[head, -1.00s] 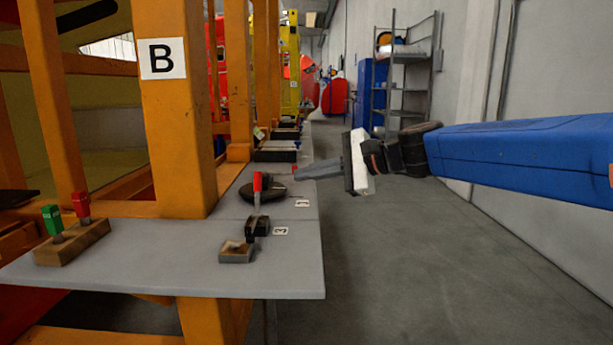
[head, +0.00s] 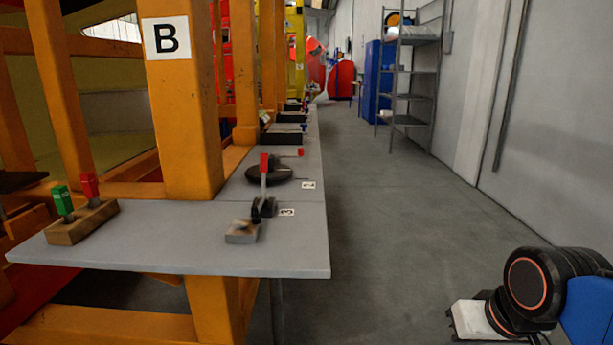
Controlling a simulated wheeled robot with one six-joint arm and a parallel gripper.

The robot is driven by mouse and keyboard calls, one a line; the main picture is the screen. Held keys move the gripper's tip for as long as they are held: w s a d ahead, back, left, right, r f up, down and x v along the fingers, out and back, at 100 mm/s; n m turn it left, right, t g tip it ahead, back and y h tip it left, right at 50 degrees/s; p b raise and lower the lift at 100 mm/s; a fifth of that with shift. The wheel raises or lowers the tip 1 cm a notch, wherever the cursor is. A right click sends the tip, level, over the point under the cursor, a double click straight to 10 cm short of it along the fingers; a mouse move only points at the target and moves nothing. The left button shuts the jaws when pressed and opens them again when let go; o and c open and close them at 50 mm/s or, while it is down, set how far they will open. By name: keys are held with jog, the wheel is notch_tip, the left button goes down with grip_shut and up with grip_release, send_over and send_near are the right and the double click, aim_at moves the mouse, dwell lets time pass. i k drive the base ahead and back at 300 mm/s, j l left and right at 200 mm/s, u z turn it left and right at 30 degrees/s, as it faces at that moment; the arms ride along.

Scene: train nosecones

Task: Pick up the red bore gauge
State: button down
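A red-topped gauge (head: 90,187), which I take to be the red bore gauge, stands upright in a wooden block (head: 82,222) on the near left of the grey table. A green-topped gauge (head: 64,203) stands beside it in the same block. My gripper (head: 468,322) is low at the bottom right, well to the right of the table and far from the block. Its white body shows, but its fingers are mostly cut off or hidden, so its opening cannot be told. I see nothing held.
Open floor (head: 390,220) lies to the right. A shelf rack stands farther back.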

aim_at(87, 179)
jog(key=j+u, duration=0.15)
jog(key=u, duration=1.3)
jog(key=i+l, duration=0.05)
